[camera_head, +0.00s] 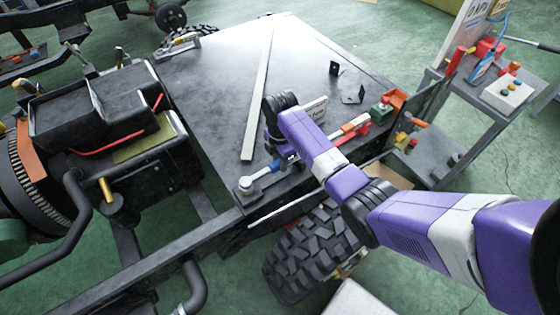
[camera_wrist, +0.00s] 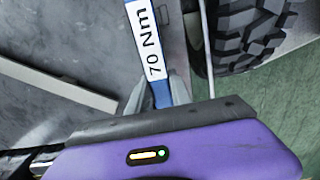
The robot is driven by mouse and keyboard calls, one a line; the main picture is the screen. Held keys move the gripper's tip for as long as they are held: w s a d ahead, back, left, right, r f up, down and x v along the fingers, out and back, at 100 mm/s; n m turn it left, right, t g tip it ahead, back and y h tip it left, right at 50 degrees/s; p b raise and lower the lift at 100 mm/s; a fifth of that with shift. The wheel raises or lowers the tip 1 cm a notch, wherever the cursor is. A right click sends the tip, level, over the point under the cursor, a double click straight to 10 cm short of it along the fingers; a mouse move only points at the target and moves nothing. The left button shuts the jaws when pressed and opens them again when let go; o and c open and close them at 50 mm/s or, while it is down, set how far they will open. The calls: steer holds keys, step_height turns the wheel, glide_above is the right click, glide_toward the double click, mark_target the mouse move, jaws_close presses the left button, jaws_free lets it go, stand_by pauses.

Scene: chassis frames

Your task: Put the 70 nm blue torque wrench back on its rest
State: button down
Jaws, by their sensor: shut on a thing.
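The blue torque wrench (camera_wrist: 148,42) carries a white "70 Nm" label in the wrist view. My gripper (camera_wrist: 163,92) is shut on its blue handle, with a grey finger on each side. In the head view the blue wrench (camera_head: 264,171) lies along the near edge of the dark plate, its round metal head (camera_head: 246,184) at the left. My gripper is at its right end there, partly hidden by my wrist. I cannot tell whether the wrench touches the plate. I cannot make out its rest for certain.
The dark plate (camera_head: 215,80) bears a long pale bar (camera_head: 257,95), a small sign (camera_head: 314,111) and a red-handled tool (camera_head: 352,128). A grey cart (camera_head: 450,92) stands at the right with a white box (camera_head: 506,94). A tyre (camera_head: 308,255) is below the plate's edge.

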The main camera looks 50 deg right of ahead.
steer(key=shift+f, duration=0.85)
stand_by(0.7)
steer(key=c, duration=1.1)
jaws_free()
steer(key=shift+b, duration=0.3)
steer(key=shift+r+p, duration=2)
steer(key=shift+r, duration=1.5)
